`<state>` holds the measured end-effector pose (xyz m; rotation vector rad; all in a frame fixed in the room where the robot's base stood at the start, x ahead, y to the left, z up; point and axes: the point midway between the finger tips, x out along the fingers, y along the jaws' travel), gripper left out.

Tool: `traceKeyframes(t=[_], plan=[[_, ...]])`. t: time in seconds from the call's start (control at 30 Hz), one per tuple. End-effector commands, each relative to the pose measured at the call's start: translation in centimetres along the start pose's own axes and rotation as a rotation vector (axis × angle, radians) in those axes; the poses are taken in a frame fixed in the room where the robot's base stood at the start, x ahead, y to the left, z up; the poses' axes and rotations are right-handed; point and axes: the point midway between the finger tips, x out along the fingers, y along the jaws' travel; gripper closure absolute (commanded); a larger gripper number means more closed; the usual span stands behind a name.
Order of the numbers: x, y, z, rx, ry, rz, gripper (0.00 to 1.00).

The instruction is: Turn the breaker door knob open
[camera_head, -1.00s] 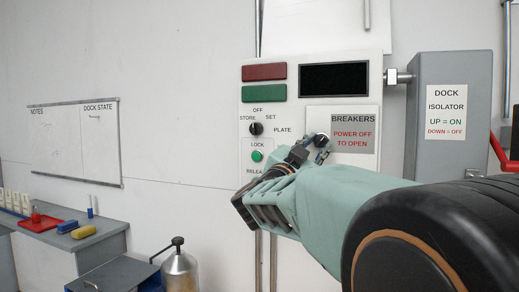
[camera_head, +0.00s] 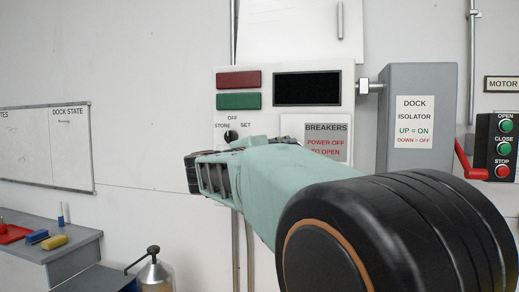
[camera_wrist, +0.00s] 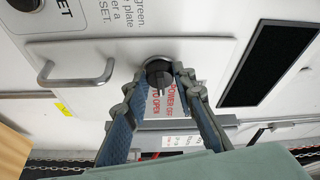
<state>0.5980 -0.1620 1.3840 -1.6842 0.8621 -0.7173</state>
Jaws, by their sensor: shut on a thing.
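The breaker door knob (camera_wrist: 158,75) is a dark round knob on the white breaker door (camera_wrist: 112,48) in the wrist view. My gripper (camera_wrist: 162,84) has one finger on each side of the knob and is shut on it. The fingers partly cover the door's red lettering. The door looks flush with its panel. In the head view the BREAKERS label (camera_head: 327,128) shows on the door, and my arm hides the knob and the fingertips.
A metal pull handle (camera_wrist: 75,78) stands out from the door beside the knob. The grey dock isolator box (camera_head: 415,85) is right of the panel, with a red lever (camera_head: 468,162) slanting down on its side. A selector dial (camera_head: 231,136) sits left of the door.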

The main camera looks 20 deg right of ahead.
Motion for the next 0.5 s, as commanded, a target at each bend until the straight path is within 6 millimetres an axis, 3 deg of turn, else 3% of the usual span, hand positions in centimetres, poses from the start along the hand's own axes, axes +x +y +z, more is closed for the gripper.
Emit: traceKeyframes(t=[0.5], plan=[[0.02,-0.16,-0.03,0.073,-0.005,0.027,1.00]])
